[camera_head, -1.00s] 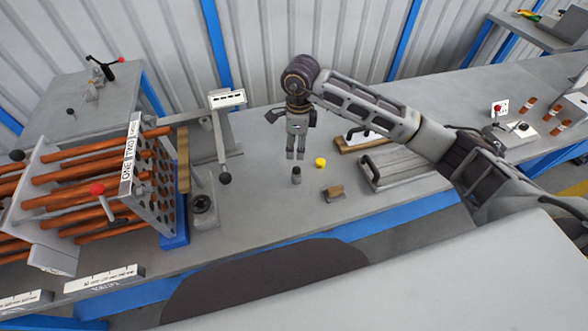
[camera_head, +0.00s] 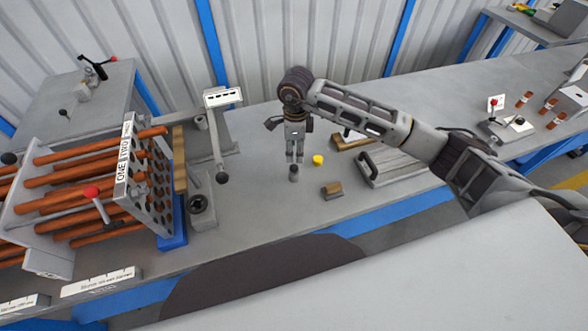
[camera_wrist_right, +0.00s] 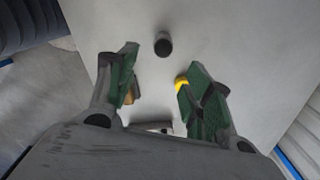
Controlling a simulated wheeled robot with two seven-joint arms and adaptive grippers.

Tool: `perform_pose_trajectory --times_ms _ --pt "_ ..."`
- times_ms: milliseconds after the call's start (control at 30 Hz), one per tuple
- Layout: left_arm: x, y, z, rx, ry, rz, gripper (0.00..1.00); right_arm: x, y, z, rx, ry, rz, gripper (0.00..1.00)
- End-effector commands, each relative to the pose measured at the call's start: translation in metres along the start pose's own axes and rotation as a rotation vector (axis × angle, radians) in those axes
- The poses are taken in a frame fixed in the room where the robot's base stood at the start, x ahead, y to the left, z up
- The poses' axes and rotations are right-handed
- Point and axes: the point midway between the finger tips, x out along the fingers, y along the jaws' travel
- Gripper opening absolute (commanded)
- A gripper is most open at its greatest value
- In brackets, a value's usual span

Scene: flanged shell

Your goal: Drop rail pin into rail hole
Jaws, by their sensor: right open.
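A small dark grey cylinder (camera_head: 293,174), which looks like the rail pin, stands upright on the bench. In the right wrist view the cylinder (camera_wrist_right: 163,44) shows beyond the fingertips, with nothing between the fingers. My right gripper (camera_head: 295,159) points down just above it, open and empty; its green-padded fingers are spread in the wrist view (camera_wrist_right: 160,75). A grey fixture with a round dark opening (camera_head: 198,204) sits to the left beside the tube rack; I cannot tell whether this is the rail hole. My left gripper is not in view.
A yellow cylinder (camera_head: 318,160) and a small brown-topped block (camera_head: 332,190) stand close to the right of the grey cylinder. A handled plate (camera_head: 400,163) lies further right. A lever stand (camera_head: 217,140) and a rack of copper-coloured tubes (camera_head: 148,190) are left.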

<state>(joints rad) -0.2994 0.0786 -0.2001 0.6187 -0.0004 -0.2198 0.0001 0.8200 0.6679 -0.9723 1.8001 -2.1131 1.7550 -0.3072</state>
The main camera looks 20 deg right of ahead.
Motion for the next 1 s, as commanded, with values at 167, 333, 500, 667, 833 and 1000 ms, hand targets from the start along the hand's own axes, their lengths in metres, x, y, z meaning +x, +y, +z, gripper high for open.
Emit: perform_pose_trajectory --times_ms 167,333,500,667,833,1000 --pt "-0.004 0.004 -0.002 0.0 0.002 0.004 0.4 0.024 0.001 0.0 -0.001 0.0 0.002 0.51" --pt "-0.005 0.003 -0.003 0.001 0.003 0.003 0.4 0.041 0.0 0.0 0.0 0.0 0.001 0.51" --pt "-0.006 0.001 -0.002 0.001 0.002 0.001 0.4 0.047 0.0 0.0 -0.001 0.0 0.001 0.51" --pt "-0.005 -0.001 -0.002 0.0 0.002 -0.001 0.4 0.048 0.0 0.0 -0.001 0.0 0.0 0.51" --pt "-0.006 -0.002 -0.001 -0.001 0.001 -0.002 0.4 0.048 0.0 0.0 -0.001 0.0 0.001 0.51" --pt "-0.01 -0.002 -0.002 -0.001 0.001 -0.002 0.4 0.057 -0.001 0.001 -0.001 0.0 0.002 0.51"
